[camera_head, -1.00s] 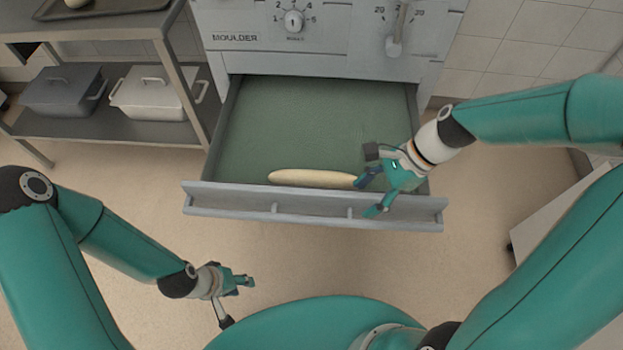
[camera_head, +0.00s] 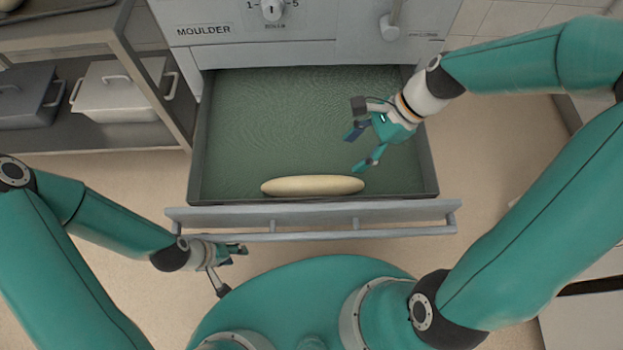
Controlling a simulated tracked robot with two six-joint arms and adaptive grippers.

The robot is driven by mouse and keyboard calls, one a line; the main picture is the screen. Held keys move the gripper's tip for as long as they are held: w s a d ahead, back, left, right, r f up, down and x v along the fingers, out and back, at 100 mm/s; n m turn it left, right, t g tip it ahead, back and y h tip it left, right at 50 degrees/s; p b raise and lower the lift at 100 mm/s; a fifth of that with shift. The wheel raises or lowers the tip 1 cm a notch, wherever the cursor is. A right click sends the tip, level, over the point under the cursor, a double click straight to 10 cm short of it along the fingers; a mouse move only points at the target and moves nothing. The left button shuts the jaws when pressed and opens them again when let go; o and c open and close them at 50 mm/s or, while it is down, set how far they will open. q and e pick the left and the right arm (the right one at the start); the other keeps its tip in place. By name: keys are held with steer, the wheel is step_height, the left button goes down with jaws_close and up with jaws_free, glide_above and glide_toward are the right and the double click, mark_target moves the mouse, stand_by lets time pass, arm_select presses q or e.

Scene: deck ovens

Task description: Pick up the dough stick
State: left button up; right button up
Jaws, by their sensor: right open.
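A pale, long dough stick (camera_head: 312,186) lies crosswise in the open drawer, close to its front wall. The drawer (camera_head: 250,120) has a green lining and pulls out below the moulder. My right gripper (camera_head: 358,151) is over the right part of the drawer, open and empty. Its fingers point left, above and behind the dough stick's right end, apart from it. My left gripper (camera_head: 237,252) is outside the drawer, below its front at the left. Its fingers are small and seen edge-on, so their opening is unclear.
The moulder (camera_head: 300,50) with a dial and a lever stands behind the drawer. At the left, a metal shelf (camera_head: 90,150) holds grey and white lidded bins (camera_head: 120,88). The drawer front (camera_head: 330,215) forms a raised edge. The drawer's left and back area is clear.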

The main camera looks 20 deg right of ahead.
mark_target(320, 181)
steer(key=b+x, duration=0.2)
steer(key=x, duration=0.8)
steer(key=shift+w+a, duration=0.15)
steer(key=shift+a, duration=0.1)
steer(key=b+x, duration=0.1)
steer(key=x, duration=0.1)
steer(key=b+x, duration=0.1)
steer(key=x, duration=0.1)
steer(key=shift+d+f+b, duration=0.1)
steer(key=shift+f+b, duration=0.25)
steer(key=shift+f, duration=0.4)
steer(key=c, duration=0.9)
steer(key=shift+r, duration=0.1)
